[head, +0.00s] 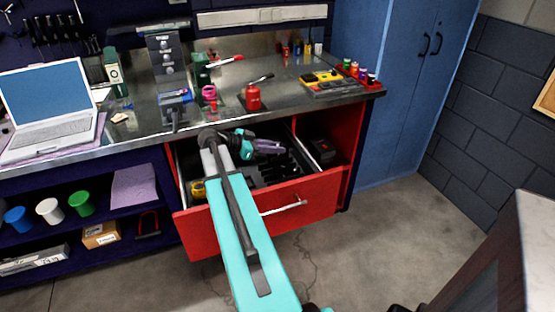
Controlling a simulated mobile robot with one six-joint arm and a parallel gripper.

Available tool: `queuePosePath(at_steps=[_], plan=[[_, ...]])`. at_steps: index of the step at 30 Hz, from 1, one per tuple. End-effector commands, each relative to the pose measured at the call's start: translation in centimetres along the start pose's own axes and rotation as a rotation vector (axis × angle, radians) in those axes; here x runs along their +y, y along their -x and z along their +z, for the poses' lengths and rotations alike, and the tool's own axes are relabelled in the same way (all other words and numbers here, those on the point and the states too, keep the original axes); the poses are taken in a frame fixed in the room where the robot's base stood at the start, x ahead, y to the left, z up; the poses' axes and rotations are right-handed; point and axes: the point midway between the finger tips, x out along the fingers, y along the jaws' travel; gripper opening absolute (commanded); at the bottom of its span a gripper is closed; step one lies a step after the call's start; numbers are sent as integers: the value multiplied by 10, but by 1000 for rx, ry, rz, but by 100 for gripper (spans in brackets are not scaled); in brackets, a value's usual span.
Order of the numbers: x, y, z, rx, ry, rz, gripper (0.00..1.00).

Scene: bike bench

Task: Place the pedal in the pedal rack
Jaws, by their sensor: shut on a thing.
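My gripper (277,148) is over the open red drawer (235,215), at the end of my teal arm. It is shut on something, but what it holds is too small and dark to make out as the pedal. A grey upright panel (168,58) with several round fittings stands at the back of the steel bench, left of the gripper. It may be the pedal rack, but I cannot tell for sure. The drawer holds a dark insert with slots (275,172) and a yellow item (198,190). My arm hides part of the drawer.
The bench (130,122) carries a laptop (48,105), a red can (253,97), a pink-topped item (209,93) and a yellow and grey tray (330,83). A blue cabinet (392,90) stands at right. The floor (385,235) right of the drawer is clear.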

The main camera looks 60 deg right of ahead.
Motion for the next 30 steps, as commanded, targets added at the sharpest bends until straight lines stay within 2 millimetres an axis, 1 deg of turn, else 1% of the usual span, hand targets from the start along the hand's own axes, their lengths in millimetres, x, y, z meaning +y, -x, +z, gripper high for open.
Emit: queuePosePath(at_steps=[3,6,20,30], plan=[[0,-4,11,1,1,0,0],[0,-6,16,1,0,0,0],[0,-8,20,1,0,0,0],[0,-20,47,1,0,0,0]])
